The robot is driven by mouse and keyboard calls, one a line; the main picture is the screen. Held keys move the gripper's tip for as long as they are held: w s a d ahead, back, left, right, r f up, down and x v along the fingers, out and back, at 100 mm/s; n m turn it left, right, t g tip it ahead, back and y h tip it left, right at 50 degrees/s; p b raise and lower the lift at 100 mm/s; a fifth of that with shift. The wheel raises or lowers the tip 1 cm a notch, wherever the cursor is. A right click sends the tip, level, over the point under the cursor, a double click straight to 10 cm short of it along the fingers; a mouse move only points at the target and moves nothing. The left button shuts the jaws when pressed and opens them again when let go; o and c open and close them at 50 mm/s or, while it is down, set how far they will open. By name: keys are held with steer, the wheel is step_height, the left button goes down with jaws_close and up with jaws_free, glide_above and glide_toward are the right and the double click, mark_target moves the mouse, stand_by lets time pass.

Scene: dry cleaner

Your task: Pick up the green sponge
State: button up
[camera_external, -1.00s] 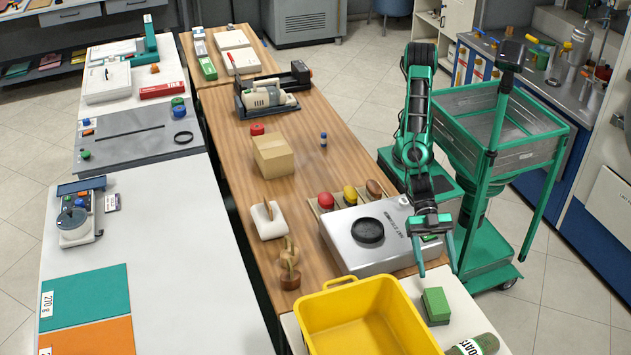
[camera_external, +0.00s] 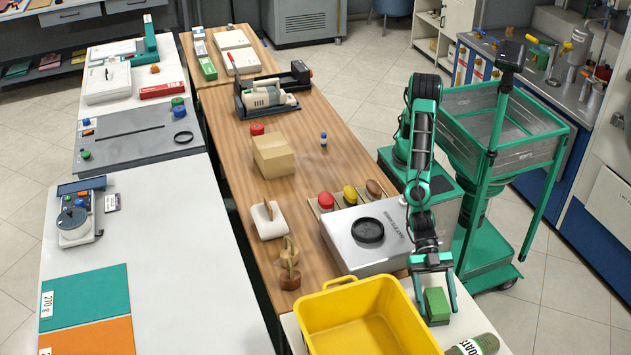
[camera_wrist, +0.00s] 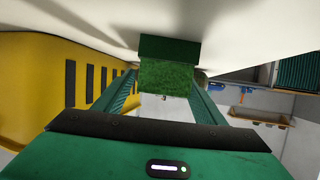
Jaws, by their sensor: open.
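The green sponge (camera_external: 436,304) is a small two-tone green block on the white table end, right of the yellow tub. It also shows in the wrist view (camera_wrist: 168,76), between the fingers. My gripper (camera_external: 435,300) is open, with one finger on each side of the sponge in the external view. In the wrist view my gripper (camera_wrist: 160,95) has its two fingers spread left and right of the sponge, with visible gaps. I cannot tell whether either finger touches it.
The yellow tub (camera_external: 318,310) stands close on the left. A green cylinder with a label (camera_external: 474,345) lies close in front on the right. A silver box with a black disc (camera_external: 345,251) is behind. A wheeled green cart (camera_external: 550,165) stands to the right.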

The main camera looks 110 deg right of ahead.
mark_target(440, 318)
steer(key=x, duration=0.3)
steer(key=shift+a, duration=0.1)
steer(key=c, duration=0.7)
steer(key=shift+c, duration=0.2)
steer(key=shift+r, duration=0.1)
